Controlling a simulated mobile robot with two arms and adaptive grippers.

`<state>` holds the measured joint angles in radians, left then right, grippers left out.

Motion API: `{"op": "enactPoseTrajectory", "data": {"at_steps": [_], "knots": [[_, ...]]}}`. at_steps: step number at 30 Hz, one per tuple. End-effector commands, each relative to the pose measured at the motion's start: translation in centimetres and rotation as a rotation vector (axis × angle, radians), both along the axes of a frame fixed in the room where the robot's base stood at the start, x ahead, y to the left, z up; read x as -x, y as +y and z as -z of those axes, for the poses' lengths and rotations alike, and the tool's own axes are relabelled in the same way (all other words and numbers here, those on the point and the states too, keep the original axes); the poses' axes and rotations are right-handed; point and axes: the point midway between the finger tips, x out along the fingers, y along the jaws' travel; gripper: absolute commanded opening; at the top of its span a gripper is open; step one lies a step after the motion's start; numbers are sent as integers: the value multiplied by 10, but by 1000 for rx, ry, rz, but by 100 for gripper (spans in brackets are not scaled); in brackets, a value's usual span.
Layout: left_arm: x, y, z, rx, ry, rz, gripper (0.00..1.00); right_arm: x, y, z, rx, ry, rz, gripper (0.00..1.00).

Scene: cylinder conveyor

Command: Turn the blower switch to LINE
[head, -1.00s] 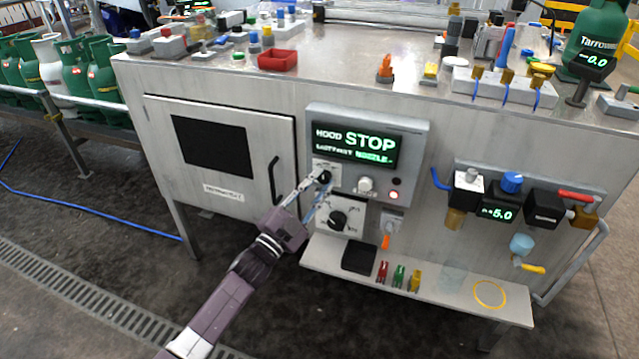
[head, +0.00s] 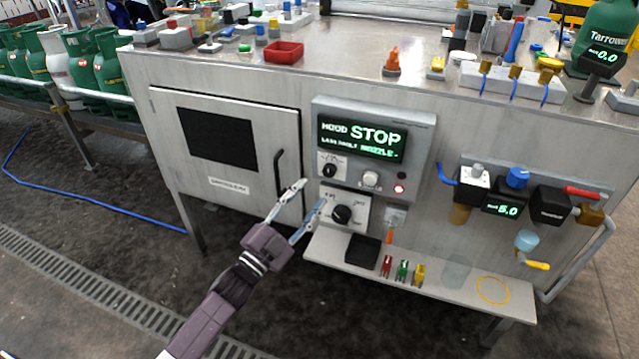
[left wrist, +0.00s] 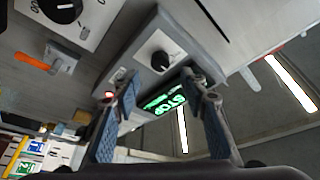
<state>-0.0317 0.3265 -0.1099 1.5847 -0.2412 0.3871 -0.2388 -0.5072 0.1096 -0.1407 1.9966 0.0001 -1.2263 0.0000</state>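A small black rotary switch (head: 330,170) sits on a white plate below the lit STOP display (head: 362,138). A larger black dial (head: 341,214) sits on its own white plate lower down. The labels are too small to read, so I cannot tell which is the blower switch or its setting. My left gripper (head: 312,194) is open and empty, below and left of the small switch, apart from it. In the left wrist view, the small switch (left wrist: 163,62) shows beyond and between the open fingers (left wrist: 158,95), and the large dial (left wrist: 62,8) is at the top left. My right gripper is out of view.
A silver knob (head: 371,178) and a lit red lamp (head: 399,189) are right of the small switch. An orange-handled switch (head: 391,233) hangs below. A shelf (head: 440,285) with small clips juts out underneath. A door handle (head: 279,172) stands out at left.

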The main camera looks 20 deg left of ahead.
Motion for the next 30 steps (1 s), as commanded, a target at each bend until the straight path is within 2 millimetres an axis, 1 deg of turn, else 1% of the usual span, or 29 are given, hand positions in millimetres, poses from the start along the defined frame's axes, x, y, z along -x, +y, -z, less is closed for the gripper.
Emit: {"op": "enactPoseTrajectory", "data": {"at_steps": [1, 4, 6, 10, 14, 26, 30], "knots": [[10, 3, 4, 0, 2, 0, 40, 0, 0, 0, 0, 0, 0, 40], [26, 8, 8, 0, 2, 0, 40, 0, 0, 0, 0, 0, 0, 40], [34, 11, 11, 0, 1, 0, 40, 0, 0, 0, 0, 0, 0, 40], [43, 14, 13, -1, 0, 0, 40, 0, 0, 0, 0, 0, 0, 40], [46, 15, 13, 0, -2, 0, 40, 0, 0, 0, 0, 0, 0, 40], [46, 15, 13, 0, -2, 0, 40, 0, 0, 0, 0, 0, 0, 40], [46, 15, 18, 12, 31, -15, 40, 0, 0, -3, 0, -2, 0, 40]]}}
